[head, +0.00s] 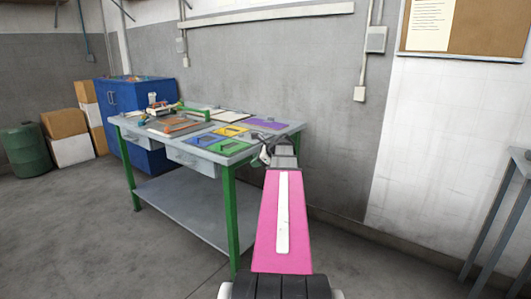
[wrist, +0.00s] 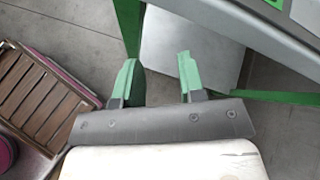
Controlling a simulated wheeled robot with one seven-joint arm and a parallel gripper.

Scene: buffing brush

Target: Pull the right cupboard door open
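A blue cupboard (head: 150,156) stands on the floor at the back left in the head view, behind the workbench's left end. Its top is open to view and holds several small things. A small light handle shows on its front, but I cannot make out a seam between left and right doors. The workbench hides part of the cupboard. My gripper (head: 262,154) is at the workbench's front right corner, well away from the cupboard. In the wrist view my gripper (wrist: 158,70) is open, with its two green fingers apart and nothing between them.
The green-legged workbench (head: 190,160) has drawers, a lower shelf (head: 195,205) and several coloured trays on top. A green barrel (head: 25,150) and stacked boxes (head: 68,136) stand left of the cupboard. Floor in front is clear. A grey table (head: 518,162) stands at right.

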